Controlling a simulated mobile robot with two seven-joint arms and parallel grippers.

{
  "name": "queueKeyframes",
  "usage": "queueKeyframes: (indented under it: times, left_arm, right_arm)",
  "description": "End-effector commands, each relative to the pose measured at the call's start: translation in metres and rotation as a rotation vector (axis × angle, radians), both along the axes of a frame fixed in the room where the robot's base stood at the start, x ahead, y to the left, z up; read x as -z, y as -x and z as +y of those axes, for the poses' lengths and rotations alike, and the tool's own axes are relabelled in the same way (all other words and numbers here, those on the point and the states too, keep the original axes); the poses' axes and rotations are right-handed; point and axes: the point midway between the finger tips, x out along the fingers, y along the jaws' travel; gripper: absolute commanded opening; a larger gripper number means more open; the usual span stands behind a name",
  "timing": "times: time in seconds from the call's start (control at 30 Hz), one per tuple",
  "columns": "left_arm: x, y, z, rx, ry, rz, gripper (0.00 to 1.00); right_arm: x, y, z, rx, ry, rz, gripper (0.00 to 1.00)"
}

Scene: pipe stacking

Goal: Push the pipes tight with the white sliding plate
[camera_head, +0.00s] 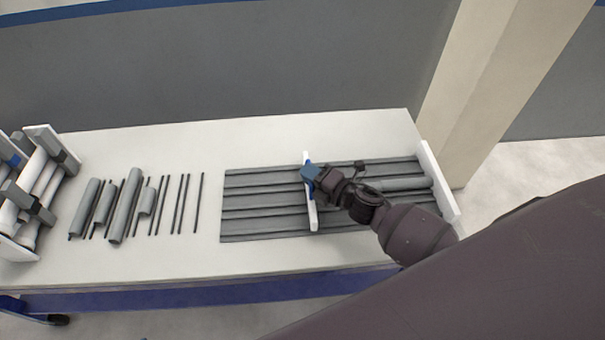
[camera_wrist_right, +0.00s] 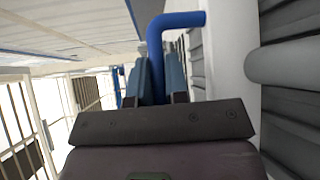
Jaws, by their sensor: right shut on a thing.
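The white sliding plate (camera_head: 307,208) stands across the grey ribbed tray (camera_head: 260,222), near its middle. My right gripper (camera_head: 311,172) is shut on the plate's blue handle. In the right wrist view, my right gripper's fingers (camera_wrist_right: 157,82) close around the blue handle (camera_wrist_right: 182,20), beside the white plate (camera_wrist_right: 229,70). A grey pipe (camera_head: 402,184) lies in the tray, its right end near the white end wall (camera_head: 438,180). My arm hides part of the tray. A pipe end (camera_wrist_right: 285,64) shows close to the plate in the right wrist view. My left gripper is out of view.
Several grey pipes (camera_head: 124,207) and thin dark rods lie on the white table (camera_head: 200,145), left of the tray. A rack with white and grey parts (camera_head: 38,190) stands at the far left. A beige pillar (camera_head: 500,80) rises behind the table's right end.

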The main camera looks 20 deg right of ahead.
Motion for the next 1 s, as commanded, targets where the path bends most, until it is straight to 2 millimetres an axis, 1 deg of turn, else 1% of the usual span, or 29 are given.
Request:
queueKeyframes:
  times: [0.23, 0.27, 0.4, 0.67, 0.77, 0.87, 1.0]
  left_arm:
    - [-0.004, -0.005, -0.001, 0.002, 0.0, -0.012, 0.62]
    - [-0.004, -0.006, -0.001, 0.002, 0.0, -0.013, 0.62]
    - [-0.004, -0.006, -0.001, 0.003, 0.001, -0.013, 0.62]
    - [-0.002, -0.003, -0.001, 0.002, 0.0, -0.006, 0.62]
    - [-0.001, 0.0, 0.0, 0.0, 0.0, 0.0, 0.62]
    - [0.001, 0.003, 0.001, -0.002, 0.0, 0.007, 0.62]
    - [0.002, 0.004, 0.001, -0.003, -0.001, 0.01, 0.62]
  right_arm:
    - [0.0, 0.0, -0.002, 0.002, 0.002, 0.001, 0.0]
    - [0.0, 0.0, -0.002, 0.003, 0.002, 0.001, 0.19]
    - [0.0, 0.0, -0.002, 0.002, 0.002, 0.001, 0.4]
    - [0.0, 0.0, -0.001, 0.002, 0.002, 0.001, 0.4]
    - [0.0, 0.004, -0.003, 0.002, 0.002, 0.001, 0.4]
    - [-0.001, 0.013, -0.007, 0.002, 0.002, 0.001, 0.4]
    - [-0.003, 0.034, -0.018, 0.003, 0.003, 0.004, 0.4]
